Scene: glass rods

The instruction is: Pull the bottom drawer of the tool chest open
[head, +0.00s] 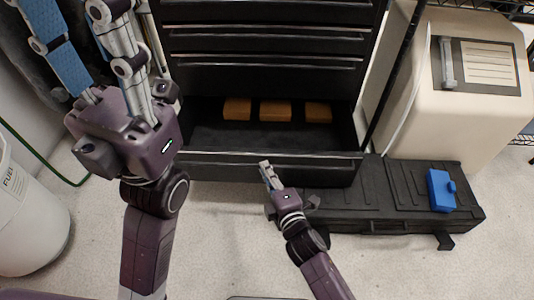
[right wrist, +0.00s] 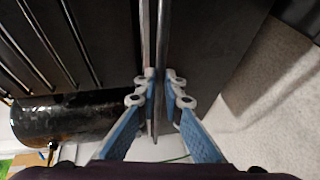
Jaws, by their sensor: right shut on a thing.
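The black tool chest (head: 265,45) stands at the top middle of the head view. Its bottom drawer (head: 210,138) is pulled out, with three orange-brown blocks (head: 275,111) inside near the back. My right gripper (head: 265,166) is at the middle of the drawer's front. In the right wrist view its two fingers (right wrist: 160,76) are closed on both sides of the drawer's thin metal handle edge (right wrist: 163,35). My left gripper (head: 75,14) is raised at the upper left, its fingers spread apart and nothing seen between them. Its fingertips reach the picture's top edge.
A black case (head: 395,208) lies on the floor right of the drawer, with a blue object (head: 440,190) on it. A beige cabinet (head: 420,115) stands at the right. A white fuel container (head: 30,225) is at the left.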

